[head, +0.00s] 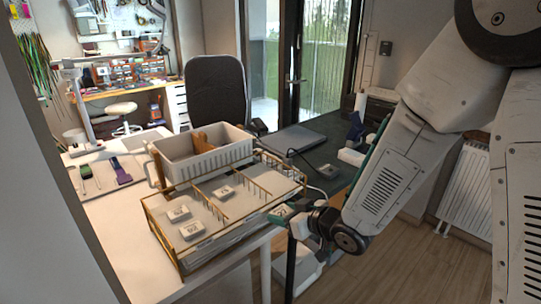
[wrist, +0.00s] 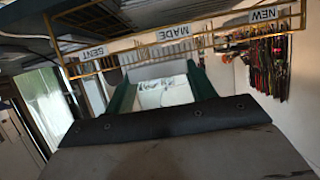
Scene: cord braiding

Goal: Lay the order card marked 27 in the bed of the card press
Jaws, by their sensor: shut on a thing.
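My gripper (head: 287,212) is at the right front corner of the brass-railed card tray (head: 206,209). In the wrist view its green fingers stand on either side of a white card (wrist: 163,92), and the gripper is shut on it. The card bears dark handwriting that I cannot read, so I cannot tell whether it is 27. Three other pale cards lie in the tray: one at the back (head: 223,192) and two at the front left (head: 178,213) (head: 192,230). I cannot pick out the card press with certainty.
A white slatted basket (head: 205,155) stands behind the tray. A dark worktop (head: 340,128) to the right bears a flat grey slab (head: 292,138) and a small grey device (head: 327,171). The wrist view shows a brass rail labelled NEW (wrist: 264,15), MADE (wrist: 174,31) and SENT (wrist: 94,52).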

